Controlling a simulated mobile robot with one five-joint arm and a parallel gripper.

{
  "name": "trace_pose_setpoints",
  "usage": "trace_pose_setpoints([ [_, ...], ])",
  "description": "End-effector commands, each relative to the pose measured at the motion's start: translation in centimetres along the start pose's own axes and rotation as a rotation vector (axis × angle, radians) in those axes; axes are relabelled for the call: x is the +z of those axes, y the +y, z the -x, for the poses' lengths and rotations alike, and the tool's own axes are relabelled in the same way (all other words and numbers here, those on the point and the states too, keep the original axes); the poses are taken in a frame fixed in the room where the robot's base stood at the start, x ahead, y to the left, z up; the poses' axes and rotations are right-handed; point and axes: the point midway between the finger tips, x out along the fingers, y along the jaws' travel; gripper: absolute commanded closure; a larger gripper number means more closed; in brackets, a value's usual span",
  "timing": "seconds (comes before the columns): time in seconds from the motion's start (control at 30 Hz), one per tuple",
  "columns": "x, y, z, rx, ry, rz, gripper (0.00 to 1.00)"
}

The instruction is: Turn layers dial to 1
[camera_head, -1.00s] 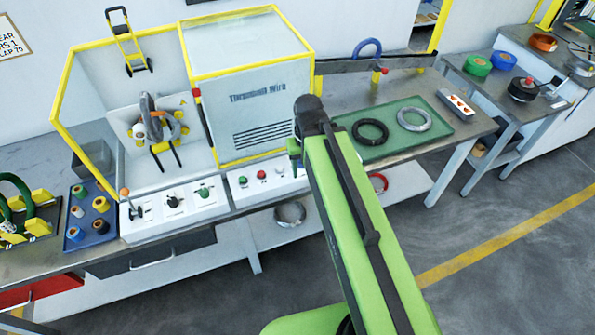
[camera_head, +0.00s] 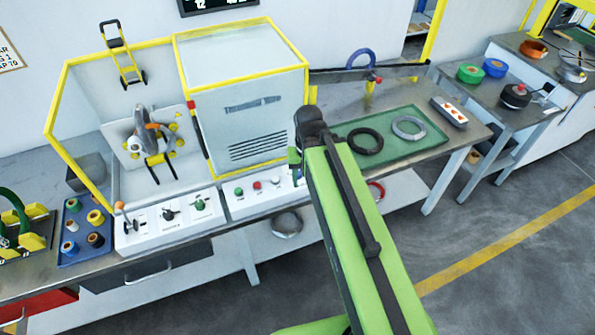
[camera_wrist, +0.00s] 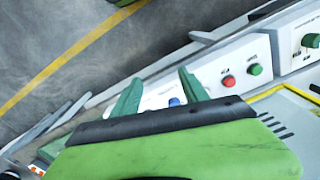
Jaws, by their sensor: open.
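The left control panel (camera_head: 160,240) at the bench front carries a lever, a black knob (camera_head: 168,214) and a green knob (camera_head: 200,203). Their labels are too small to read, so I cannot tell which is the layers dial. In the wrist view a green knob (camera_wrist: 311,41) shows at the right edge. My gripper (camera_wrist: 160,76) is open and empty, its green fingers apart over the button panel, with a blue button (camera_wrist: 174,102) seen between them. In the head view my arm hides most of the gripper (camera_head: 294,157), right of the left panel.
The button panel has a red button (camera_wrist: 229,81) and a green button (camera_wrist: 254,69). The yellow-framed wrapping machine (camera_head: 245,95) stands behind. A green tray (camera_head: 400,150) with coils lies right, a blue tray (camera_head: 72,248) with spools left. Open floor lies in front.

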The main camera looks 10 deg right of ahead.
Motion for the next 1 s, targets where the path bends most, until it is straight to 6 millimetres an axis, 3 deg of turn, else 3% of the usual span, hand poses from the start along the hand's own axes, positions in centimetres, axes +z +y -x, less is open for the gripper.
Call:
trace_pose_setpoints([
  [0.1,-3.3,-0.3,0.2,0.0,0.0,-0.247,0.48],
  [0.23,-8.8,-0.9,3.4,0.0,0.0,-0.532,0.48],
  [0.37,-12.8,-1.3,6.6,0.0,0.0,-0.641,0.48],
  [0.5,-12.8,-1.2,7.6,0.0,0.0,-0.639,0.48],
  [0.73,-12.7,-1.2,6.9,0.0,0.0,-0.637,0.48],
  [1.0,-12.7,-1.3,3.1,0.0,0.0,-0.635,0.48],
])
